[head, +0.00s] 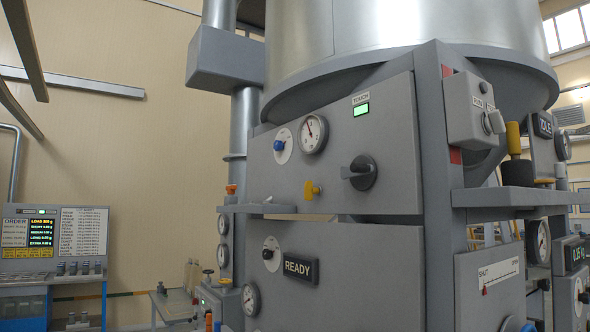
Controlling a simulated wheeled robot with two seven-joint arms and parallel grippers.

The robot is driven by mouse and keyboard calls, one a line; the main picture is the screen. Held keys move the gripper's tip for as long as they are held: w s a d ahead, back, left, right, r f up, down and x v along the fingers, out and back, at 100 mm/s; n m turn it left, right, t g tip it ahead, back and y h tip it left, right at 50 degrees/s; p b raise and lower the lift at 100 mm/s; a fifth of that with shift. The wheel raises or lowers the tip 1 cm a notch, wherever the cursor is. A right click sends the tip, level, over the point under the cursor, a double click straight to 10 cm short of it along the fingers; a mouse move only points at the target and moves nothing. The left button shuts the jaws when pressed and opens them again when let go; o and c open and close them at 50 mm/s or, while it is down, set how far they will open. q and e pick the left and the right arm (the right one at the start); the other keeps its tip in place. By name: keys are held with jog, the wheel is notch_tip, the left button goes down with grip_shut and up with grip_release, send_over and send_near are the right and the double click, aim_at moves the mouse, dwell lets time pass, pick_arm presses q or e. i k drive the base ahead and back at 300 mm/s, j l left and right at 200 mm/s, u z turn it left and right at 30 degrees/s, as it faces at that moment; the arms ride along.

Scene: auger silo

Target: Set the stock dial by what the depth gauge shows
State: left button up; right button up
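A silo's grey upper panel (400,110) faces me at an angle. On it is a round white gauge (314,134) with a dark needle pointing to the upper left. To its left is a white dial with a blue knob (279,145). To its right is a large black knob (362,173) with a grey pointer to the left. A lit green window (361,110) has a small label above it. No readable label marks the depth gauge or stock dial, so I cannot tell which they are. Neither of my grippers is in view.
A yellow knob (311,190) sits below. The lower panel has a READY sign (300,268), a small dial (271,253) and a gauge (250,299). A grey shelf (510,197) juts out at right. An ORDER screen (41,233) stands far left.

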aim_at(278, 145)
jog(key=i+j+z, duration=0.35)
jog(key=i+j, duration=0.3)
jog(key=i+j+z, duration=0.2)
jog(key=j, duration=0.25)
jog(key=i+j+z, duration=0.2)
jog(key=i+j, duration=0.15)
jog(key=j, duration=0.1)
